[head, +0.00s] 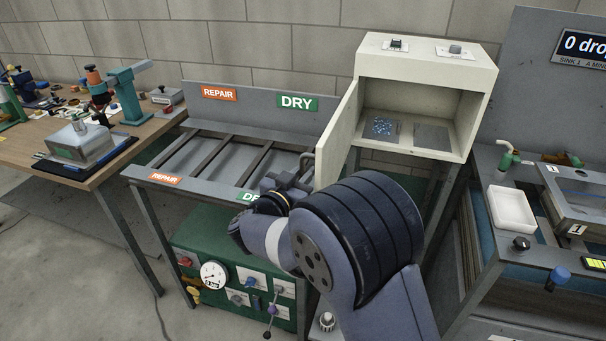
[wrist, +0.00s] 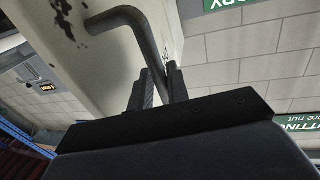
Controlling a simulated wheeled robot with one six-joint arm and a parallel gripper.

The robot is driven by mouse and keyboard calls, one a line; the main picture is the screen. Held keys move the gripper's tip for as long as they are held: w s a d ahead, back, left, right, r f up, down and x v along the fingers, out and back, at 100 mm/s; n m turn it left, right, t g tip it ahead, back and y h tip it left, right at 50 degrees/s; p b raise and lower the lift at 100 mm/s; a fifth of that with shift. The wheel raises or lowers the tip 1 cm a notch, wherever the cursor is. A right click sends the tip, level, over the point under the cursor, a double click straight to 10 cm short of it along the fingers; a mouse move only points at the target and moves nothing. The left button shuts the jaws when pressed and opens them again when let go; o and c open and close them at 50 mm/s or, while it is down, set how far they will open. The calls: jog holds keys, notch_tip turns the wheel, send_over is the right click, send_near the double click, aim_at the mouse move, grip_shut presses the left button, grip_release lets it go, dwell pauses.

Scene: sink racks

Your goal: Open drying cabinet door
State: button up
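The cream drying cabinet (head: 428,68) stands on legs at the upper right in the head view. Its door (head: 337,140) is swung open to the left, so the inside shows. A grey bent handle (head: 307,162) is on the door's outer face. My gripper (head: 292,178) is at this handle, partly hidden behind my arm. In the wrist view, the handle (wrist: 143,36) runs down between the two fingers of my gripper (wrist: 160,84), which are close on both sides of it. The door's outer face (wrist: 85,55) fills the upper left there.
Inside the cabinet lie a blue speckled piece (head: 384,127) and a grey plate (head: 432,137). The grey rack table (head: 215,160) with REPAIR and DRY signs is to the left. A sink with a white tray (head: 512,209) is at the right.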

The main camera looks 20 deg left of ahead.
jog(key=shift+f, duration=0.1)
jog(key=b+v, duration=0.1)
jog(key=v, duration=0.9)
jog(key=shift+s, duration=0.4)
jog(key=p+x, duration=0.1)
jog(key=x, duration=0.9)
jog(key=shift+w+f, duration=0.1)
jog(key=shift+w, duration=0.3)
jog(key=shift+s+d, duration=0.1)
